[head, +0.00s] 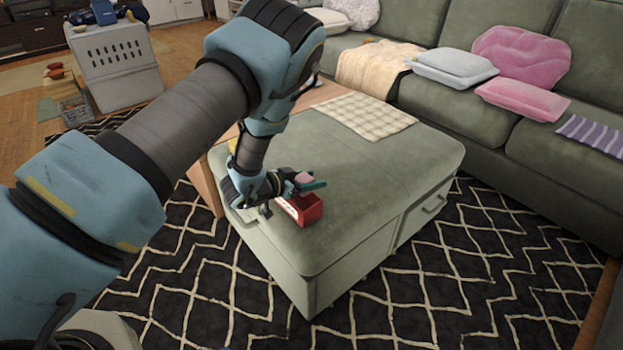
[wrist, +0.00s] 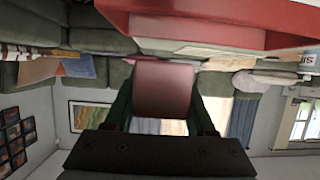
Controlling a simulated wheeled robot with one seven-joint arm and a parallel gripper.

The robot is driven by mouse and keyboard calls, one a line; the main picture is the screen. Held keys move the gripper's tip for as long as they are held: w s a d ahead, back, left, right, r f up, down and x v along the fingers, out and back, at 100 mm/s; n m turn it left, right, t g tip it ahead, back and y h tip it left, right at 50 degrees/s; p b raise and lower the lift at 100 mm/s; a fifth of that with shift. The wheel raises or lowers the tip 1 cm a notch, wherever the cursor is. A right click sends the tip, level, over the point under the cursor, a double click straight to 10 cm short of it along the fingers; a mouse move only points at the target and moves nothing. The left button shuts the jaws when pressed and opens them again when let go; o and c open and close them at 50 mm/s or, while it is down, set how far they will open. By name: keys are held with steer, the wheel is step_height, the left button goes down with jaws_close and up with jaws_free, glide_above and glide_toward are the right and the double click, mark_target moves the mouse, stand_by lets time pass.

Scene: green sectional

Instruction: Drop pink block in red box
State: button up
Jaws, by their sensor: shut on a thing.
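The red box (head: 304,210) sits on the green ottoman (head: 365,190), near its left front edge. My gripper (head: 308,184) is just above and beside the red box, at its back left in the head view. It is shut on the pink block (head: 303,178), which shows between the fingers in the wrist view (wrist: 163,90). The red box's rim (wrist: 200,22) fills the top of the wrist view, close to the block. The block looks apart from the box. The inside of the box is mostly hidden.
A checked cloth (head: 366,117) lies on the back of the ottoman. The green sofa (head: 480,110) with pillows stands behind and to the right. A patterned rug (head: 470,270) covers the floor. The ottoman's right part is clear.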

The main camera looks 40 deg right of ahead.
steer(key=shift+f+b, duration=1.05)
steer(key=shift+f, duration=0.85)
steer(key=o, duration=1.4)
steer(key=shift+o, duration=0.2)
steer(key=v, duration=1)
steer(key=shift+a+r, duration=0.25)
steer(key=shift+a, duration=0.1)
